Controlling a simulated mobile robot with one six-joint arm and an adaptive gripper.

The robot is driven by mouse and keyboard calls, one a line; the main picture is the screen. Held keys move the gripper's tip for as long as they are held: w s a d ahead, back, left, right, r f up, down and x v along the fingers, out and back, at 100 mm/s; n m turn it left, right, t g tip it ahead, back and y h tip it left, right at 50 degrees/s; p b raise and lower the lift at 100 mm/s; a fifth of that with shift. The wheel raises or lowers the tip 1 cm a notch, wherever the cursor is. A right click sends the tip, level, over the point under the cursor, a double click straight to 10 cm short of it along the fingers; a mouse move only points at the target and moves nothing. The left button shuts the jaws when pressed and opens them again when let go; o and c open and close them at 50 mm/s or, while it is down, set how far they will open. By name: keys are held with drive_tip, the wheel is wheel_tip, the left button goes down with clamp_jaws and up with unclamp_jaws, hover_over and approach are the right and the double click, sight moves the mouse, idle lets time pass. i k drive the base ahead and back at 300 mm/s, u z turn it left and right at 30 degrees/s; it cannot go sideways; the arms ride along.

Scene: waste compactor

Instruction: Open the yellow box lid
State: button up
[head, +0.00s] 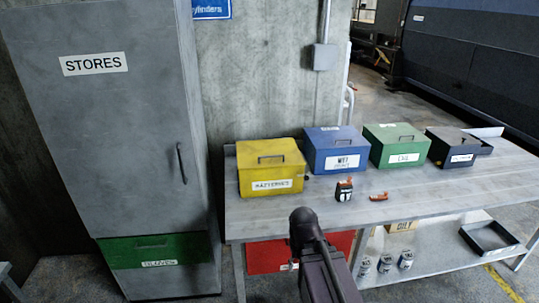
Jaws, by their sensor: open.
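The yellow box (271,172) stands at the left end of the grey workbench, and its front label seems to read BATTERIES. Its yellow lid (270,150) is down, with a dark handle (271,158) near its front edge. A dark part of my arm rises from the bottom edge in front of the bench, below and to the right of the yellow box and apart from it. No gripper fingers show.
Blue (337,152), green (397,147) and black (456,148) boxes stand right of the yellow one. Two small orange-and-dark items lie before them. The bench (420,198) has bare room in front. A tall grey STORES cabinet (115,140) stands close on the left.

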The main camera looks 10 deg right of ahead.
sight(283, 152)
drive_tip(key=z, duration=0.05)
drive_tip(key=i, duration=1)
drive_tip(key=u, duration=0.05)
